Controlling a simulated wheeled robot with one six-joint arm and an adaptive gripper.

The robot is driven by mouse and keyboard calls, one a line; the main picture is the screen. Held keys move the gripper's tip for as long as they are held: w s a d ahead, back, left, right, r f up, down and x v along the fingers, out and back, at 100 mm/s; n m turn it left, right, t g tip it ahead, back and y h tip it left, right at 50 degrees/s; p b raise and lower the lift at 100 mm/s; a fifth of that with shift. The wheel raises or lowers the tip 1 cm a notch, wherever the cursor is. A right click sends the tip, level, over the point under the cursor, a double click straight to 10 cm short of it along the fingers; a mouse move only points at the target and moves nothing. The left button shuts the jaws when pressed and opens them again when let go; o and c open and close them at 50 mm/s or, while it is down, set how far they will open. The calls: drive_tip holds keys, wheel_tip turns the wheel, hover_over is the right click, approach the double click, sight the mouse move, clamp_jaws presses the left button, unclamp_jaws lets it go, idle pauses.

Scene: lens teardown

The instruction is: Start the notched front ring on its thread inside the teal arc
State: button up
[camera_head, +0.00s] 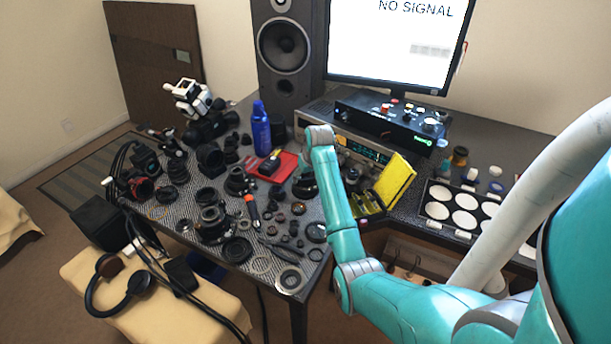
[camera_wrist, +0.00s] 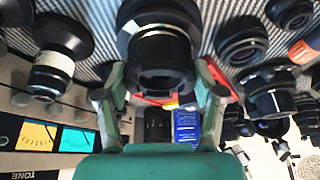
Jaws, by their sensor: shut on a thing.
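In the wrist view my gripper (camera_wrist: 160,86) has a finger on each side of a dark notched ring (camera_wrist: 160,78) and is shut on it. The ring is in front of a black lens barrel (camera_wrist: 158,14) standing on the patterned mat. Ring and barrel overlap in this view, so I cannot tell whether they touch or are apart. I cannot make out the teal arc. In the head view my arm reaches over the desk, and its gripper cannot be made out there.
A white-banded lens (camera_wrist: 52,72) and another lens (camera_wrist: 242,45) stand on either side. In the head view, a blue can (camera_head: 260,130), a red tray (camera_head: 289,163), a yellow-lined case (camera_head: 397,180) and a white-padded tray (camera_head: 430,222) are around. Loose parts crowd the mat.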

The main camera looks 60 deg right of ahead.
drive_tip(key=shift+f, duration=0.25)
idle(0.5)
drive_tip(key=o, duration=1.1)
drive_tip(key=v, duration=1.2)
drive_tip(key=shift+w, duration=0.1)
